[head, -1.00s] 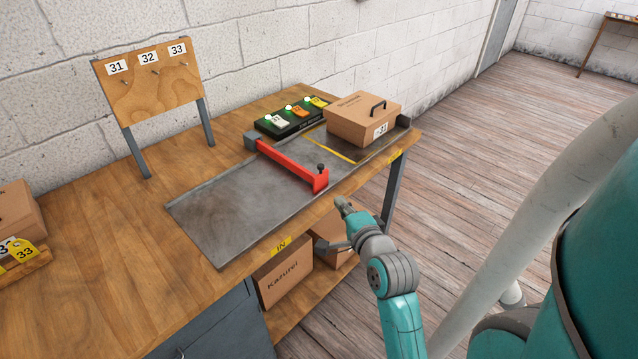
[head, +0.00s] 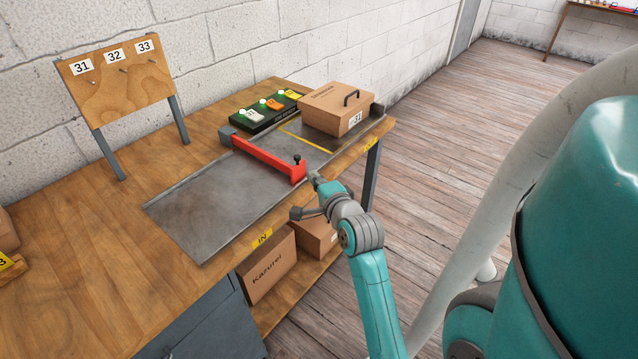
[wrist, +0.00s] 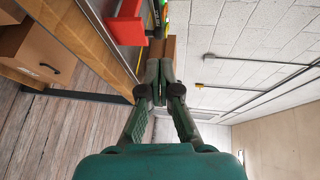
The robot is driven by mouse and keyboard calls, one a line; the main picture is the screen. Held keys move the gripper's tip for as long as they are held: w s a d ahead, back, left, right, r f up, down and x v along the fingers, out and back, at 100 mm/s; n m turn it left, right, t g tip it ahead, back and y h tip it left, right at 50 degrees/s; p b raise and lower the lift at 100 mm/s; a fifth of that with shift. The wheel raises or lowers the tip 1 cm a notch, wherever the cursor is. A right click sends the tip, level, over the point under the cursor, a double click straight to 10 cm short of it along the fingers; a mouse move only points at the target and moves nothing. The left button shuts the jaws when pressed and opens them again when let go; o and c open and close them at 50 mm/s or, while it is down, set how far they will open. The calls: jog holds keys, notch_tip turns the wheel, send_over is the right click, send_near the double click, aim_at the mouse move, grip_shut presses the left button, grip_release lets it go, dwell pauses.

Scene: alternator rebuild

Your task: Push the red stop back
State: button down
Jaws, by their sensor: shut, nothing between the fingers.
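The red stop (head: 268,159) is a long bar lying across the grey metal plate (head: 205,210) on the workbench, hinged at a grey block at its far end. A black knob stands on its near end. My gripper (head: 313,178) is shut and empty, just right of the stop's near end; whether it touches is not clear. In the wrist view, the shut fingers (wrist: 155,92) point forward, with the red stop (wrist: 125,25) at the upper left beside them.
A cardboard box (head: 335,108) with a black handle and tag 31 sits beyond the yellow line. A black tray (head: 268,113) with coloured tags lies behind. A board numbered 31 to 33 (head: 115,75) stands at left. Boxes (head: 268,275) rest on the shelf below.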

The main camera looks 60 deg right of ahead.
aim_at(298, 159)
jog(key=x, duration=0.9)
jog(key=shift+r, duration=0.1)
jog(key=shift+w, duration=0.1)
